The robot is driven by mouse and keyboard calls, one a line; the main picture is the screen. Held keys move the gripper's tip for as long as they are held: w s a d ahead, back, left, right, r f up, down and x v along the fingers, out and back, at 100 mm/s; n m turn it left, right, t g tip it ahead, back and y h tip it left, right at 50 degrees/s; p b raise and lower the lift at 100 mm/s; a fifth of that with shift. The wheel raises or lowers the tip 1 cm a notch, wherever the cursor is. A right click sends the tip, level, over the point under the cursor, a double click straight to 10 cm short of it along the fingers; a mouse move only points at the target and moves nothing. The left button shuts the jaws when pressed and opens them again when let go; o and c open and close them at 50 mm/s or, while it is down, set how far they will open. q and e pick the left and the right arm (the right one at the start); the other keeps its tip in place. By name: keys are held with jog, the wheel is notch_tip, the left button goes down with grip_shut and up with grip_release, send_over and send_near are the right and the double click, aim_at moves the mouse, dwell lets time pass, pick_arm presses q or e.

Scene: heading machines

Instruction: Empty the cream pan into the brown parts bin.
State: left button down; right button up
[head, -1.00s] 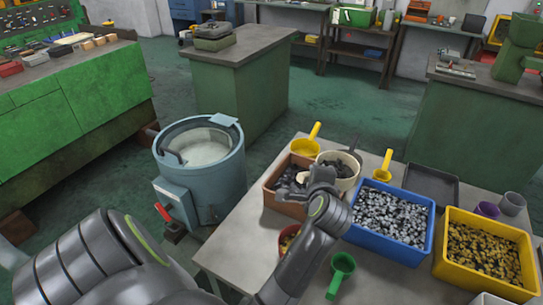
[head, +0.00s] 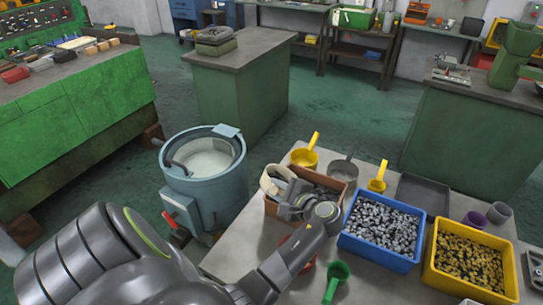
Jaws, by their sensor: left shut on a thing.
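The cream pan (head: 273,180) is at the left end of the brown parts bin (head: 274,213), tipped strongly over. Only part of its pale wall and rim shows, so I cannot tell whether any parts are still inside it. My left gripper (head: 291,198) is shut on the cream pan above the bin; the wrist hides the exact grip. The brown bin stands on the grey table and holds dark parts, seen behind the gripper. My arm covers the bin's front right. My right gripper is not in view.
A grey pan (head: 343,169) and yellow pans (head: 305,157) stand behind the bin. A blue bin (head: 380,250) of silvery parts is close on the right, then a yellow bin (head: 470,286). A green scoop (head: 337,272) lies in front. A blue-grey drum machine (head: 205,195) stands left of the table.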

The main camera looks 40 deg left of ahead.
pick_arm(q)
jog(key=shift+w+d+r+m, duration=0.15)
jog(key=shift+w+r+m, duration=0.25)
jog(key=shift+r, duration=0.15)
jog(key=w+d+m+y+b, duration=0.3)
jog(key=w+d+m+y, duration=0.2)
jog(key=w+m, duration=0.4)
jog(key=shift+w+r+m, duration=0.15)
jog(key=shift+r+m, duration=0.05)
jog(key=shift+m, duration=0.1)
dwell(0.3)
